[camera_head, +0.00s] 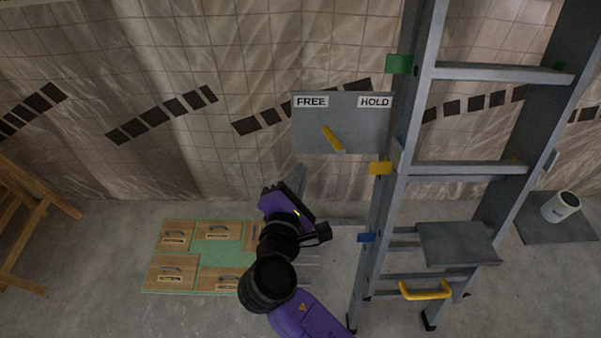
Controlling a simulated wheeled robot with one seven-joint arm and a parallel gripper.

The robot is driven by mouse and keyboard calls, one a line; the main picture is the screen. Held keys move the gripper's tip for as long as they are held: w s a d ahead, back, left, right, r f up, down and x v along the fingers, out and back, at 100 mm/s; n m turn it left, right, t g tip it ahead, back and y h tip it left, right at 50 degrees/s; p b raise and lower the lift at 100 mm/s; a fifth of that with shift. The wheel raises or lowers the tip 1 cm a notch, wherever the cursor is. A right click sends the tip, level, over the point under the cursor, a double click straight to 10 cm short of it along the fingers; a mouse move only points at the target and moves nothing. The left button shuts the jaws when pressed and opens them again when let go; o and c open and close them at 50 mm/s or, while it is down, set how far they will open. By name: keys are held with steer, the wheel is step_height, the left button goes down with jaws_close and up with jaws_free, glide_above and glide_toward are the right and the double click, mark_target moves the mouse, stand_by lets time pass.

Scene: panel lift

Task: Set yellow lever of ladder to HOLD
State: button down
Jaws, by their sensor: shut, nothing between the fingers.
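The yellow lever (331,138) sits on a grey panel (310,139) fixed beside the ladder (424,95). The lever leans up and to the left, toward the FREE label (311,102). The HOLD label (375,102) is at the panel's upper right. My gripper (270,190) is below and left of the panel, apart from the lever. It is shut and empty. Its fingers are small and dark in this view, partly hidden by the purple wrist body.
Green, yellow and blue tags mark the ladder's left rail. A grey platform (457,244) and yellow handle (426,291) are lower on it. Wooden panels with handles lie on a green mat (212,249). A white container (560,206) stands right; a wooden frame (28,215) is left.

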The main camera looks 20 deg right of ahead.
mark_target(320, 146)
steer(key=x, duration=0.6)
steer(key=shift+w+d+r+p, duration=0.1)
steer(key=shift+w+d+p, duration=0.15)
steer(key=shift+w+p, duration=0.15)
steer(key=shift+s+d+r+p, duration=0.25)
steer(key=shift+d+r+p, duration=0.5)
steer(key=shift+d, duration=0.3)
steer(key=shift+d+r, duration=0.25)
steer(key=shift+d, duration=0.3)
